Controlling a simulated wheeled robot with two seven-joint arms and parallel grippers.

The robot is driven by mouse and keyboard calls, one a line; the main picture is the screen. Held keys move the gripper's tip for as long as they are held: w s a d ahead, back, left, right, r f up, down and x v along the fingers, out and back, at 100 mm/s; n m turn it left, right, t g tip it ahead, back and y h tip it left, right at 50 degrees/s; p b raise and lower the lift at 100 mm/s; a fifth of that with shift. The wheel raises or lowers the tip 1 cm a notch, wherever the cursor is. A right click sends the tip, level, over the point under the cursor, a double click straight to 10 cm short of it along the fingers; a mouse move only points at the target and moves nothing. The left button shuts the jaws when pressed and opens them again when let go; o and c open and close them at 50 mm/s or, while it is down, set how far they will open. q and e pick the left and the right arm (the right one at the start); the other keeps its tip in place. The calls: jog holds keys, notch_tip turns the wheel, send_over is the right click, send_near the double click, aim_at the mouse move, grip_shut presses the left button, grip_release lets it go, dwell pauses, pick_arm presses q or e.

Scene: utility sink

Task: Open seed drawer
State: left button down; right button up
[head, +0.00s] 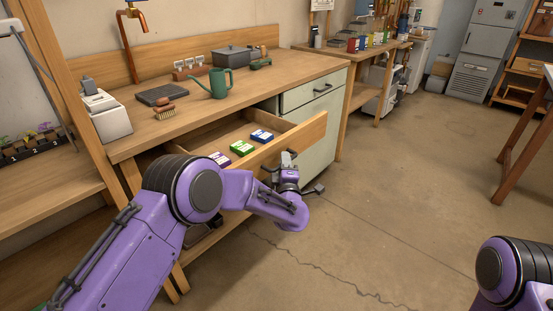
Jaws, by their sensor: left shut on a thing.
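The wooden seed drawer (308,133) is pulled out from under the workbench. Inside it lie several seed packets: a blue one (262,136), a green one (242,148) and a purple one (220,159). My left gripper (289,160) is at the outer face of the drawer front and is shut on its handle; the handle itself is mostly hidden by the gripper. Of my right arm only a purple part shows at the lower right corner; its gripper is out of view.
The workbench (310,67) carries a green watering can (219,84), a brush (164,112), a dark slab (162,94) and a grey box (236,57). A pale green cabinet (318,119) stands right of the drawer. The concrete floor (400,190) ahead is clear.

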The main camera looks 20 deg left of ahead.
pick_arm(q)
jog(key=shift+s+d, duration=0.15)
jog(key=shift+d, duration=0.1)
jog(key=c, duration=1.1)
grip_release()
jog(key=shift+c, duration=0.2)
jog(key=v, duration=1)
jog(key=shift+s, duration=0.25)
jog(key=shift+d+f, duration=0.1)
jog(key=shift+f, duration=0.05)
